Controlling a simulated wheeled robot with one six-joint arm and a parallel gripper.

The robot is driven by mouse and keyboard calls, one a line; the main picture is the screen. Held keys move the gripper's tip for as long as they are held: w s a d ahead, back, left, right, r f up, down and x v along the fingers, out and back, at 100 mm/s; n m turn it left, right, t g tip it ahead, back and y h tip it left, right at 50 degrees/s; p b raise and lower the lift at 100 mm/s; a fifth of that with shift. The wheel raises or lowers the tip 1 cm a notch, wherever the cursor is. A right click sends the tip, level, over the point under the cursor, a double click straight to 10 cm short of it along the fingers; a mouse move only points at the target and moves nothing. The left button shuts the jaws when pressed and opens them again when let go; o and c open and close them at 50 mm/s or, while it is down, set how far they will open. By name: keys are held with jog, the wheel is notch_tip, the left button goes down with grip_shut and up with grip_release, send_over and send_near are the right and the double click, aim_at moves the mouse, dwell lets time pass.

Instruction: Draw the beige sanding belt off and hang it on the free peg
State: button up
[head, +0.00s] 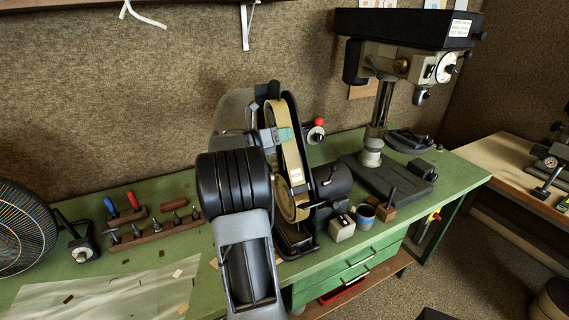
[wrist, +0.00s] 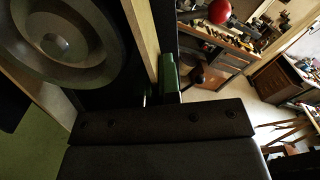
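The beige sanding belt (head: 291,156) runs as a tall loop on the belt sander (head: 323,179), upright on the green bench. In the wrist view the belt's pale edge (wrist: 143,36) runs down to my fingers, beside a large round dark wheel (wrist: 55,42). My gripper (head: 276,136) is at the belt's upper part, its green-tipped fingers close together and seemingly shut on the belt. One green finger (wrist: 168,74) lies against the belt's right side; the other is mostly hidden. White hanging pieces (head: 246,27) show on the wall at the top; which peg is free I cannot tell.
A drill press (head: 377,140) stands right of the sander. A fan (head: 25,222) and tool racks (head: 155,230) stand on the left.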

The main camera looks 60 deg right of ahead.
jog(key=shift+s+a+f, duration=0.1)
jog(key=shift+a+f, duration=0.05)
jog(key=shift+f, duration=0.15)
grip_shut()
dwell(0.5)
jog(key=p+v, duration=0.3)
jog(key=v, duration=0.8)
dwell(1.6)
dwell(0.6)
dwell(1.4)
